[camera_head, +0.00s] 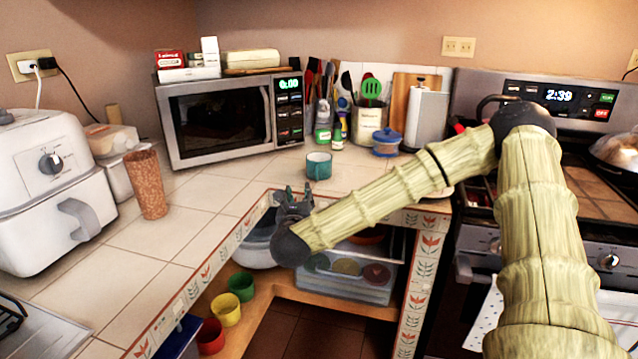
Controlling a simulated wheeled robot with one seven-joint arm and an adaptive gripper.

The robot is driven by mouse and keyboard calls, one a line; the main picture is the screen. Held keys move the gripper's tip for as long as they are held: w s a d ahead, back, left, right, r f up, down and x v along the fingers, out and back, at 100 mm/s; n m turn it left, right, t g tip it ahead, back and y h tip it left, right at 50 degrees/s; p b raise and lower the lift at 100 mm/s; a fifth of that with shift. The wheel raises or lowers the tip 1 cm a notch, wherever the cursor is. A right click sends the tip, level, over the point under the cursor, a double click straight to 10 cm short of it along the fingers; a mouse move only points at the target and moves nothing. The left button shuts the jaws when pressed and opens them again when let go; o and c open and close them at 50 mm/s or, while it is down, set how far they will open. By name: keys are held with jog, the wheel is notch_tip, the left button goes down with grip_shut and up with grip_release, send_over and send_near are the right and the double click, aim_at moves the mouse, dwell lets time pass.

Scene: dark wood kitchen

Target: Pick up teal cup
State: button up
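The gripper is small in view and looks empty. The cup is apart from the fingers as far as I can see.
A microwave (225,120) stands behind left, and a brown tumbler (146,184) and white air fryer (50,190) farther left. A blue lidded pot (386,142) and utensil holder (369,124) are behind right. Open shelves below hold colored cups (226,309) and a clear bin (350,285).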

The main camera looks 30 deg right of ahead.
aim_at(316, 174)
jog(key=shift+w+d+r+m+g+h+p, duration=0.1)
jog(key=shift+w+d+r+m+h, duration=0.3)
jog(key=shift+w+d, duration=1.1)
jog(key=shift+w+d+r+m+g+h+p, duration=0.15)
jog(key=shift+w+d+m, duration=0.7)
jog(key=shift+d, duration=1.2)
jog(key=shift+w+d+r+m+g+h+p, duration=0.1)
jog(key=shift+w+d+m+h, duration=0.2)
jog(key=shift+w+d, duration=1.3)
jog(key=shift+s+d, duration=0.15)
jog(key=shift+s, duration=0.1)
grip_shut()
